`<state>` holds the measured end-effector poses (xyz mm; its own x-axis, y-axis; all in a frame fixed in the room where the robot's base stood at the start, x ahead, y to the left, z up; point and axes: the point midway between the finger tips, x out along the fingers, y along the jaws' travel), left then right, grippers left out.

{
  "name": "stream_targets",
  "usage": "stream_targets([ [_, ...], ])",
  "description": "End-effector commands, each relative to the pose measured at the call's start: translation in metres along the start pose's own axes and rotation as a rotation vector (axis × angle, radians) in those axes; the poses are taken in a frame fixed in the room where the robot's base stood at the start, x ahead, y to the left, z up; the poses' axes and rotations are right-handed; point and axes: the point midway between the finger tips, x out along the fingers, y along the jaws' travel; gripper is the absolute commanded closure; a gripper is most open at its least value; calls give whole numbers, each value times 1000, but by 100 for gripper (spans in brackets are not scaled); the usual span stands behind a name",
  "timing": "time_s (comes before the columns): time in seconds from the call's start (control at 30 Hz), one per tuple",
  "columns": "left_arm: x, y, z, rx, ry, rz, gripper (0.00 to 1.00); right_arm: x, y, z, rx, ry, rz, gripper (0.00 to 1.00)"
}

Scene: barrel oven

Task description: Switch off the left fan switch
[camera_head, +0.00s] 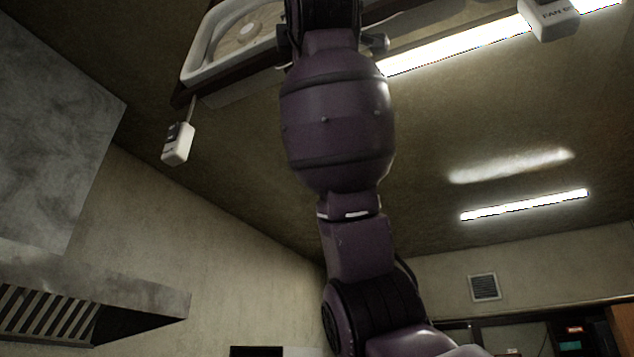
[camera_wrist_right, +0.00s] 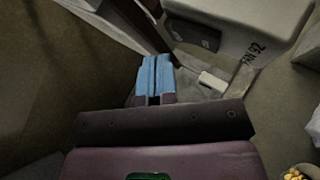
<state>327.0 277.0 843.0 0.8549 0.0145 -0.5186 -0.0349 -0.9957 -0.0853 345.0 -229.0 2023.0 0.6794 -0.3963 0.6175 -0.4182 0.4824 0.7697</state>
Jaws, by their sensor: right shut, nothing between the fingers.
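In the head view, a small pale switch box (camera_head: 178,144) hangs at the left from a thin stem, with a dark patch on its side. A second pale box (camera_head: 551,17) with FAN lettering hangs at the upper right. In the right wrist view, my right gripper (camera_wrist_right: 154,78) has blue fingertips and is shut and empty. A dark switch (camera_wrist_right: 193,35) is on this box. I cannot tell which hanging box this is, or whether the fingertips touch it. My left gripper is out of view.
My raised arm fills the middle of the head view. A pale-rimmed frame (camera_head: 209,71) is overhead. Lit tubes (camera_head: 525,205) are on the ceiling. A metal hood (camera_head: 140,296) is at the lower left. A bowl (camera_wrist_right: 295,173) shows in the wrist view's corner.

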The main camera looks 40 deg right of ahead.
Motion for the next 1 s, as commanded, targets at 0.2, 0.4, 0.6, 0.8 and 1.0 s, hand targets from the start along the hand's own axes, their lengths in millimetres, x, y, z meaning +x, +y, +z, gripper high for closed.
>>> stream_targets([
  [0.2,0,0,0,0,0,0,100,0,0,0,0,0,0,100],
  [0.4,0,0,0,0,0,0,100,0,0,0,0,0,0,100],
  [0.6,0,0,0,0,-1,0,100,0,0,0,0,0,0,100],
  [0.8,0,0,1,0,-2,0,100,1,-1,1,0,0,0,100],
  [1.0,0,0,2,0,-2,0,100,5,-4,4,0,0,-1,100],
])
